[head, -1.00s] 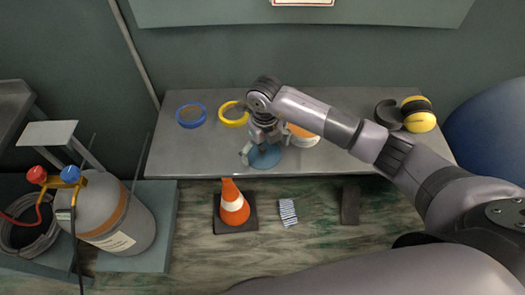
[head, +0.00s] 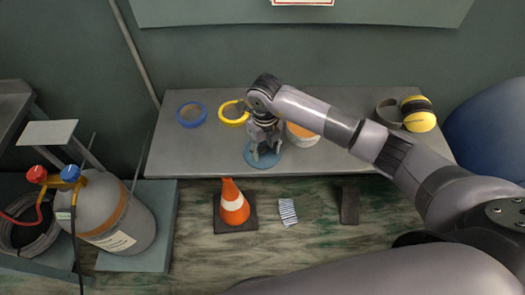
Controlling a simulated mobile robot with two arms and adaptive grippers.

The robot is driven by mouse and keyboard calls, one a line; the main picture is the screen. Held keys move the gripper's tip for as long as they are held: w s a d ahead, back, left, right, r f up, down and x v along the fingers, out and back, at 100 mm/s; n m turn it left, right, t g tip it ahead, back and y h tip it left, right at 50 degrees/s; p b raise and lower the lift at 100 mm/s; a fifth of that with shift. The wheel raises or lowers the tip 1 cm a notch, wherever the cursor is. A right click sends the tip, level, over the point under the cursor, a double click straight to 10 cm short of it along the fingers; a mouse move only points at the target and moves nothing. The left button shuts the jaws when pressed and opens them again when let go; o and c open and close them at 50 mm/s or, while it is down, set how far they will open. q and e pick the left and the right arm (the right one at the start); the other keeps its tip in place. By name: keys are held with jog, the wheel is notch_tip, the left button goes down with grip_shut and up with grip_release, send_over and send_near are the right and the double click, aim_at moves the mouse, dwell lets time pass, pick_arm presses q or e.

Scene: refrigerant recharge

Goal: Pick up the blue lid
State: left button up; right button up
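The blue lid (head: 261,160) is a flat blue disc lying on the grey table near its front edge. My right gripper (head: 265,157) points down over the lid, its fingers spread apart and partly covering it. I cannot tell whether the fingertips touch the lid. My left gripper is not in view.
On the table (head: 195,155) stand a blue tape roll (head: 204,117), a yellow tape roll (head: 241,120), a white tub with orange contents (head: 303,138) close right of my gripper, and yellow earmuffs (head: 419,122). A traffic cone (head: 233,208) and gas cylinder (head: 130,220) stand below.

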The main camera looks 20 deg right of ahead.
jog(key=shift+s+f, duration=0.1)
grip_shut()
dwell(0.4)
